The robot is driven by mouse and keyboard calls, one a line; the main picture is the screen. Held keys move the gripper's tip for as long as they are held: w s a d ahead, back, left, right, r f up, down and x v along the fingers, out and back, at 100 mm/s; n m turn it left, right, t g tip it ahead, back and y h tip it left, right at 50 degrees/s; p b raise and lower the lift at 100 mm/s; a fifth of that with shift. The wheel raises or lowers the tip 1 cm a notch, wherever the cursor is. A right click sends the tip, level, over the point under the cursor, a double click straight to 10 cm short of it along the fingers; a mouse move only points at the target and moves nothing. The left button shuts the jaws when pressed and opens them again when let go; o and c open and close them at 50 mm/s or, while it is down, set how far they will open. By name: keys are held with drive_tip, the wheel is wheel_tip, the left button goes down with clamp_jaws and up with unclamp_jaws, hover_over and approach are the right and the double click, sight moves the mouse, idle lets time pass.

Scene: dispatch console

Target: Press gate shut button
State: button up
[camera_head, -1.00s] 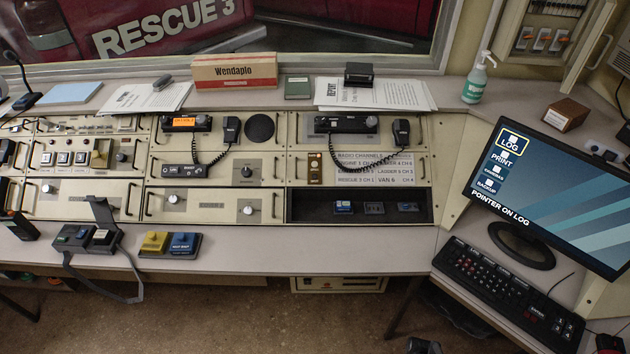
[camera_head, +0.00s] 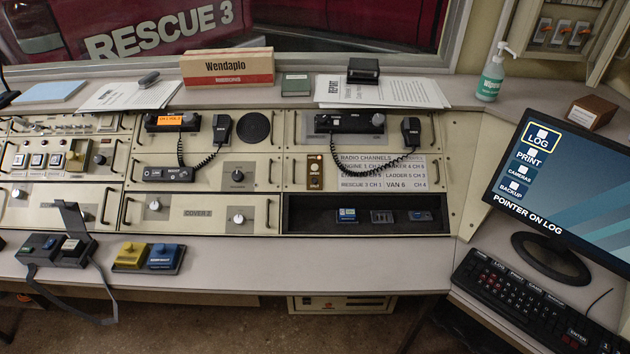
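No label reading gate shut can be made out, so I cannot tell which button it is. A row of square pale buttons (camera_head: 37,160) sits on the left console panel, with a yellow raised piece (camera_head: 75,160) at its right end. My gripper is not in view.
A monitor (camera_head: 570,190) reading "POINTER ON LOG" and a keyboard (camera_head: 525,295) are at the right. Corded radio units (camera_head: 348,123) are on the console. A dark recess (camera_head: 300,214) holds small modules. The desk front (camera_head: 330,258) is clear right of the blocks.

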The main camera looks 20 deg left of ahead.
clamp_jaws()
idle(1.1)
